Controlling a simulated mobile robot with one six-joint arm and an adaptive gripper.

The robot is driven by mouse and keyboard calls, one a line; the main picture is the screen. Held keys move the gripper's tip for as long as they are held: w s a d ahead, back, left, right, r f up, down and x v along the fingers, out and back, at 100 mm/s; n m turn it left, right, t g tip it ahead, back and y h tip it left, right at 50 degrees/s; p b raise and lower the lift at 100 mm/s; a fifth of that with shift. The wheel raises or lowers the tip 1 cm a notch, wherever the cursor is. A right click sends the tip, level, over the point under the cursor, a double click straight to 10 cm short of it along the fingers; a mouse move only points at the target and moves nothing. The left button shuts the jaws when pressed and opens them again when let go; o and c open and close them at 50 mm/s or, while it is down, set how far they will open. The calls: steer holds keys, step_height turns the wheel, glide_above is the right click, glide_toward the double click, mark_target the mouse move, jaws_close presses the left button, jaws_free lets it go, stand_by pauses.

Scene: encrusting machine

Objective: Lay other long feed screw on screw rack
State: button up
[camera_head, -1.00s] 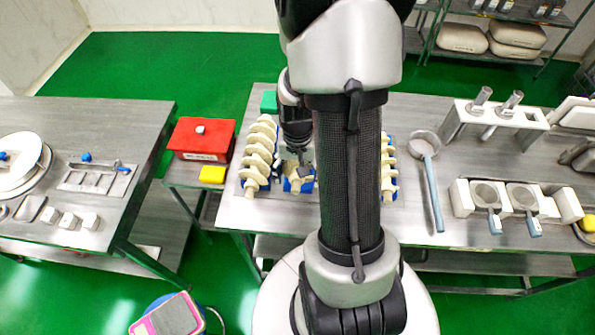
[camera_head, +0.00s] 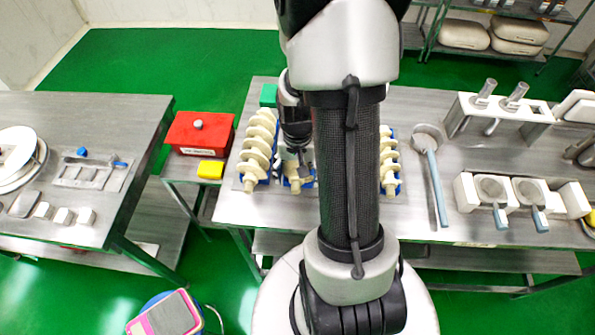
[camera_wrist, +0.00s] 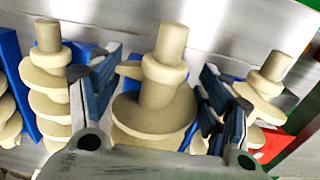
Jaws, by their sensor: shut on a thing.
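My gripper (camera_head: 299,165) is shut on a cream long feed screw (camera_wrist: 155,108), which lies between its two blue-grey pads in the wrist view. In the head view this middle screw (camera_head: 294,184) shows only in part below my gripper. Blue supports of the screw rack (camera_head: 310,180) show at it; whether it rests on them I cannot tell. Another cream screw (camera_head: 257,150) lies to its left on blue supports, and a third (camera_head: 388,158) to the right, partly behind my arm. The wrist view shows neighbouring screws on the left (camera_wrist: 48,85) and right (camera_wrist: 262,95).
A red box (camera_head: 200,133) and a yellow block (camera_head: 210,170) are on the small table at left. A long-handled ladle (camera_head: 432,175) lies right of the screws, with a white stand (camera_head: 500,108) beyond. Bare tabletop lies between the ladle and the white blocks.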

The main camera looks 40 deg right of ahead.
mark_target(297, 165)
steer(key=shift+f+b, duration=0.6)
steer(key=shift+f, duration=0.35)
steer(key=o, duration=1.5)
steer(key=shift+o, duration=0.2)
steer(key=shift+o, duration=0.7)
steer(key=shift+r, duration=0.15)
steer(key=shift+r+p, duration=3.1)
steer(key=shift+r, duration=0.55)
